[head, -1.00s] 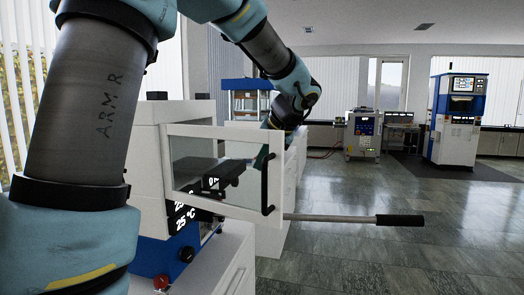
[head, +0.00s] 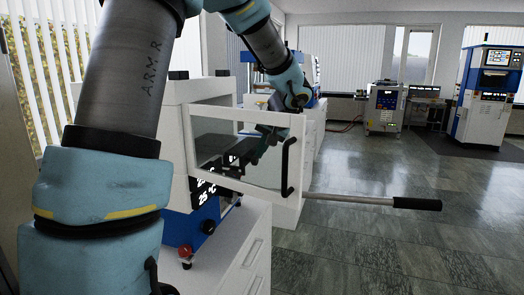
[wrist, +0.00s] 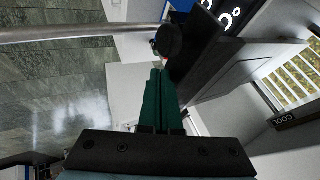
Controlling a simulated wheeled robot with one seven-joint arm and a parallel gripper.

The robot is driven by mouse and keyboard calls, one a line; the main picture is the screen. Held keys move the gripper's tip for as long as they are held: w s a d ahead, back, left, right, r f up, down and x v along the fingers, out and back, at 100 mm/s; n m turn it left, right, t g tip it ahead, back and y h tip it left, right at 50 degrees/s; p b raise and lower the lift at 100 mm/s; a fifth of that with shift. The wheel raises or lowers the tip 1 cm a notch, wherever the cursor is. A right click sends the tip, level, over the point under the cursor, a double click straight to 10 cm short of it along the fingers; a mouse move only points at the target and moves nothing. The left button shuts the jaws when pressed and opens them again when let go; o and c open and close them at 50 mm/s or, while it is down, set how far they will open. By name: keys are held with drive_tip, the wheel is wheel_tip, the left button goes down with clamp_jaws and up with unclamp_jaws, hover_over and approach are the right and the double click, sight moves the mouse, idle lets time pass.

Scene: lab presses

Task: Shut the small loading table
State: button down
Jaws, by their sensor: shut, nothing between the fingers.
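The small loading table is a dark flat slab (head: 236,150) sticking out from the front of a white and blue press (head: 186,150); it shows through the press's clear door. In the wrist view the dark slab (wrist: 208,68) lies just right of my fingers, with a round black knob (wrist: 168,41) beyond their tips. My gripper (wrist: 158,70) has its green fingers together with nothing between them. Its tips are close to the slab's edge; I cannot tell whether they touch.
The white-framed clear door (head: 240,172) with a black handle (head: 288,167) stands across the view, between the camera and the slab. A long metal lever with a black grip (head: 417,203) sticks out to the right. Open floor (head: 400,250) lies right of the white cabinet (head: 240,255).

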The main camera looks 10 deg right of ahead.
drive_tip(key=w+a+b, duration=0.1)
drive_tip(key=w+a, duration=0.1)
drive_tip(key=a, duration=0.1)
drive_tip(key=w+a, duration=0.2)
drive_tip(key=a, duration=0.2)
drive_tip(key=w+a+b, duration=0.1)
drive_tip(key=w+a, duration=0.1)
drive_tip(key=a, duration=0.2)
drive_tip(key=shift+w+a+b, duration=0.1)
drive_tip(key=shift+a+b, duration=0.1)
drive_tip(key=shift+b, duration=0.1)
